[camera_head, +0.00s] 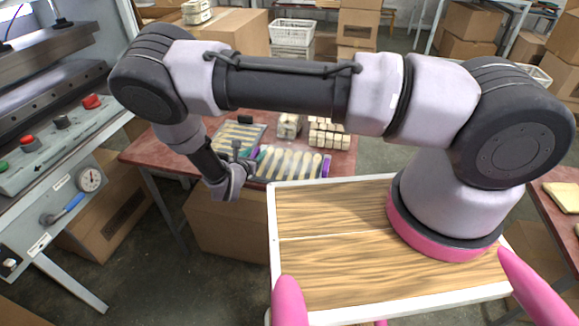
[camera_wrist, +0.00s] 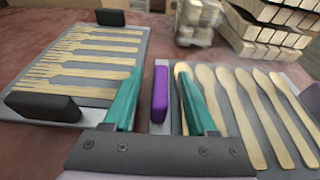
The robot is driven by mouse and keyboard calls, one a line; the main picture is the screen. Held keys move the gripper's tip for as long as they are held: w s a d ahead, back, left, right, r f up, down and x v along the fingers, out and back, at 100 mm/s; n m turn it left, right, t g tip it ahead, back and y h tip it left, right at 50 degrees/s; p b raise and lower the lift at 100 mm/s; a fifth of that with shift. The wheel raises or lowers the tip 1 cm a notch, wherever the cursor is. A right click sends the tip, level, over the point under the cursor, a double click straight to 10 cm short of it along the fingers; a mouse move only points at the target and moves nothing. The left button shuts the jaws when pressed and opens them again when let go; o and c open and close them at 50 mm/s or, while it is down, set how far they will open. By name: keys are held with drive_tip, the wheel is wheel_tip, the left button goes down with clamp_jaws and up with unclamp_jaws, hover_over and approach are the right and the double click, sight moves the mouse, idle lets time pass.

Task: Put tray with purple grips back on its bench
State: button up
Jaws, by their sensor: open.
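The tray with purple grips (camera_head: 288,163) lies on the red-brown bench (camera_head: 345,165) and holds a row of wooden spoons. Its left purple grip (camera_wrist: 160,94) stands upright between my gripper's teal fingers in the wrist view; its right purple grip (camera_head: 326,166) shows in the head view. My gripper (camera_wrist: 152,98) is open, with one finger on each side of the left grip. I cannot tell whether either finger touches it. In the head view my gripper (camera_head: 243,165) is at the tray's left end.
A second tray with black grips (camera_wrist: 78,112) holds wooden forks just left of my gripper. Bundles of wooden pieces (camera_head: 328,134) stand behind the spoon tray. A press with red buttons (camera_head: 91,101) is at the left. Cardboard boxes (camera_head: 235,225) stand below the bench.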

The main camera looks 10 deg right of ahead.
clamp_jaws()
idle(1.3)
